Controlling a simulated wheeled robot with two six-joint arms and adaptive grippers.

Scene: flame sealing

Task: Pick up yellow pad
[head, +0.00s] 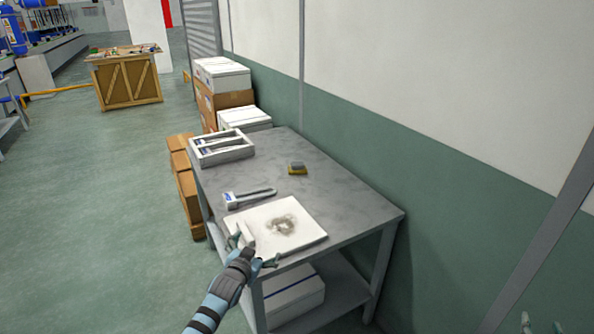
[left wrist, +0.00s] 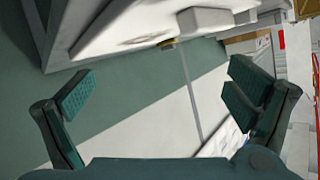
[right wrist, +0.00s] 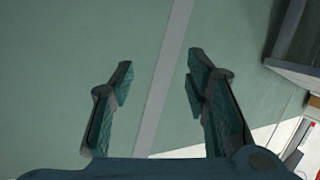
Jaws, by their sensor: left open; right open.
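The yellow pad (head: 297,169) is a small block with a grey top. It lies on the grey table (head: 345,190), towards the back, apart from the other items. A small yellow patch, likely the same pad (left wrist: 167,44), shows in the left wrist view at the board's edge. My left gripper (head: 254,251) is open at the front edge of the scorched white board (head: 305,231), well short of the pad. My right gripper (head: 541,324) shows only as tips at the bottom right of the head view, away from the table. It is open and empty in the right wrist view (right wrist: 160,70).
A compartmented tray (head: 222,158) stands at the table's far left corner. White boxes (head: 223,75) are stacked beyond it. The wall (head: 430,165) runs along the right side. Bare tabletop surrounds the pad.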

